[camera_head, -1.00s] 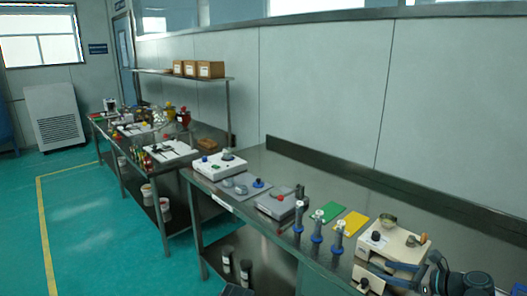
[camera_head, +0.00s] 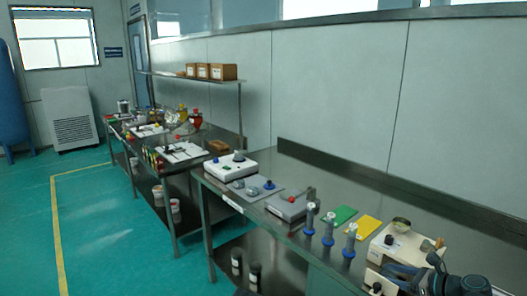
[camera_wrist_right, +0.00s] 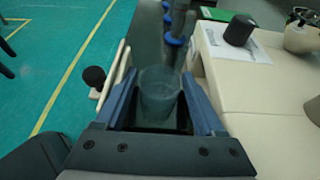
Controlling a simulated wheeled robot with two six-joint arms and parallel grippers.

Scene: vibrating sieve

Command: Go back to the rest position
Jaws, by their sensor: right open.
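My right gripper (camera_head: 388,272) is at the lower right of the head view, beside the front of a cream machine (camera_head: 405,252) with a small metal bowl (camera_head: 400,225) on top. In the right wrist view its two blue-grey fingers (camera_wrist_right: 160,100) are apart. A dim, see-through cup-like shape (camera_wrist_right: 158,92) shows between them; whether the fingers touch it I cannot tell. The machine's cream body (camera_wrist_right: 250,85) and black knob (camera_wrist_right: 239,29) are to the right of the fingers. My left gripper is not in view.
Several grey cylinders with blue collars (camera_head: 328,230) stand on the steel table (camera_head: 300,165), left of the machine. Green (camera_head: 344,214) and yellow (camera_head: 368,228) pads lie behind. Grey and white instruments (camera_head: 231,166) stand farther left. The green floor (camera_head: 100,220) at left is clear.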

